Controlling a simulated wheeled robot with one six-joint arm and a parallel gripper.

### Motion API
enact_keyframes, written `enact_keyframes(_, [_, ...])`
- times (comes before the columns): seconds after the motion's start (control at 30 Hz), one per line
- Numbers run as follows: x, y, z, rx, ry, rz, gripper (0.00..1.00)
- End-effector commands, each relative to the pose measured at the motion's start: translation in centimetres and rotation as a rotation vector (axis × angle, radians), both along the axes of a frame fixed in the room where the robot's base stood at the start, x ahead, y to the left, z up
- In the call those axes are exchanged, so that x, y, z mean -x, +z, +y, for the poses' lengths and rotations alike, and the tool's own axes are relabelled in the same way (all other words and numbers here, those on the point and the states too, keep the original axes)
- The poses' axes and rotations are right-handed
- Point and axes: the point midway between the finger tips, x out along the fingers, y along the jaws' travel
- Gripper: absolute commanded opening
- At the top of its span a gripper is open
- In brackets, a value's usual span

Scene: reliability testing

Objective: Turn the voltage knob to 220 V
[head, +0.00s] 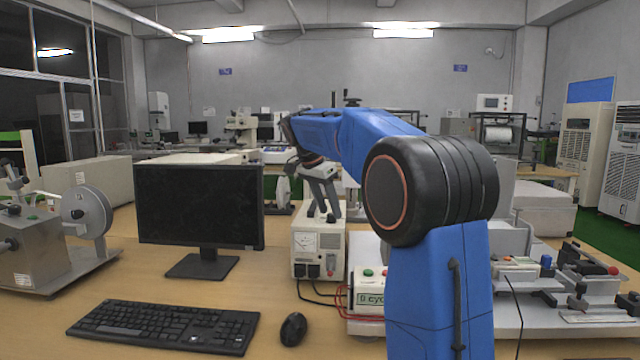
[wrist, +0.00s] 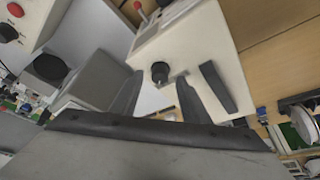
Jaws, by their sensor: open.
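The voltage box is a cream unit (head: 305,268) with a meter on its front; it stands on the desk behind the mouse. In the wrist view, a small round black knob (wrist: 160,73) sits on a pale face of this box (wrist: 195,38). My gripper (head: 322,212) is low over the top of the box. In the wrist view, my gripper (wrist: 159,80) is open, with one finger on either side of the knob in the picture. The fingers look apart from the knob; I cannot tell the depth. No voltage marking is readable. The knob is not clear in the head view.
A monitor (head: 200,205) stands left of the box, with a keyboard (head: 165,325) and a mouse (head: 293,329) in front. Red and black cables (head: 338,297) run from the box towards a white tester (head: 368,297). A dark bar (wrist: 218,87) lies beside the right finger.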

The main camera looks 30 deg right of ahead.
Motion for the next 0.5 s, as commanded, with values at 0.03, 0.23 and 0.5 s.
enact_keyframes(0.03, [0.0, 0.6, 0.3, 0.0, 0.0, -0.001, 0.42])
enact_keyframes(0.23, [0.2, 4.1, 1.8, 0.001, 0.002, -0.003, 0.42])
enact_keyframes(0.5, [0.6, 9.1, 3.8, 0.0, 0.002, -0.001, 0.42])
